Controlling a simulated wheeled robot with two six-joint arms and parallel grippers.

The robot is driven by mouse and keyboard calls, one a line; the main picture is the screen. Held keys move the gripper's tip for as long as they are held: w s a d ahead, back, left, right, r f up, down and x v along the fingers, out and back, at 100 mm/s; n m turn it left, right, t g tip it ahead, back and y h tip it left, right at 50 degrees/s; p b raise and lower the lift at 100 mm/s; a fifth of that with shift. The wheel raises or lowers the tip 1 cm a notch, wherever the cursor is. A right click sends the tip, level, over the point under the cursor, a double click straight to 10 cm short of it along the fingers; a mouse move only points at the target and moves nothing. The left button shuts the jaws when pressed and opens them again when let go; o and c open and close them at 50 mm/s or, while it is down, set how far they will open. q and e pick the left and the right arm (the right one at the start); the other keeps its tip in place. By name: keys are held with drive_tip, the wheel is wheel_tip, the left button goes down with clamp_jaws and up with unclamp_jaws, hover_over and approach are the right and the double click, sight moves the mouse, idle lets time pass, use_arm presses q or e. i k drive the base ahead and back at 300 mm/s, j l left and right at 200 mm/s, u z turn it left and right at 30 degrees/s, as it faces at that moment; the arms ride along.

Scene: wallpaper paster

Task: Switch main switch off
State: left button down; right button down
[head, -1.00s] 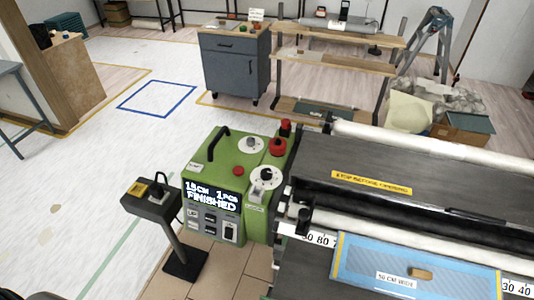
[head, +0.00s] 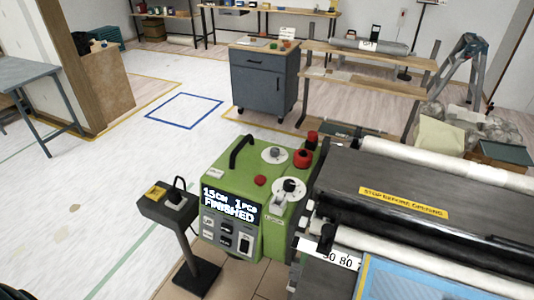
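The green control box (head: 233,195) of the wallpaper paster stands at the centre. Its lit display (head: 229,205) reads "15CM 1PCS FINISHED". Below the display is a panel with several switches, and a black rocker (head: 244,243) sits in a pale plate at its right. I cannot read the small labels or tell which way the rocker is set. Neither of my grippers shows in the head view.
A black pedestal (head: 183,207) with a yellow-topped box stands left of the green box. The paster's roller bed (head: 400,200) fills the right. A grey cabinet (head: 262,83) and shelf stand behind. The white floor at left is largely clear.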

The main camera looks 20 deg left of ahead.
sight(245, 245)
drive_tip(key=u, duration=1)
